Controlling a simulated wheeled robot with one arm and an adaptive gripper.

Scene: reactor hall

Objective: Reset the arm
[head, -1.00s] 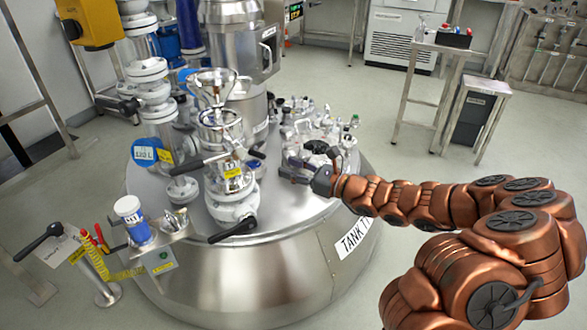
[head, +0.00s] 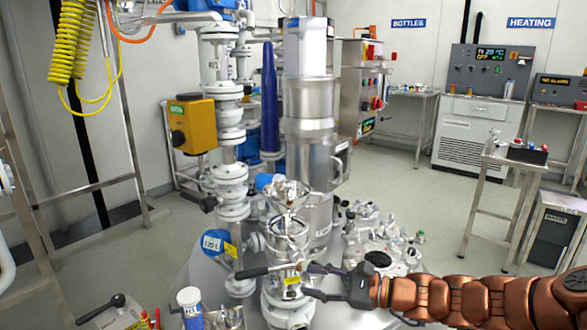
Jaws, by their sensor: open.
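My arm reaches in from the lower right, and my gripper (head: 312,281) is at its end, pointing left. Its two dark fingers are apart, one above the other, with nothing seen held between them. The fingertips lie just right of a white valve body with a yellow tag (head: 291,281) under a steel funnel (head: 288,192). I cannot tell whether they touch it. A black lever handle (head: 253,272) sticks out to the left of this valve. All this is above the steel tank top (head: 205,268).
White glass-lined piping (head: 230,150), a yellow box (head: 191,125) and a tall steel vessel (head: 308,130) stand behind. Several small fittings (head: 370,235) crowd the tank top behind my gripper. A steel side table (head: 510,165) stands at right. Open floor (head: 420,190) lies between.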

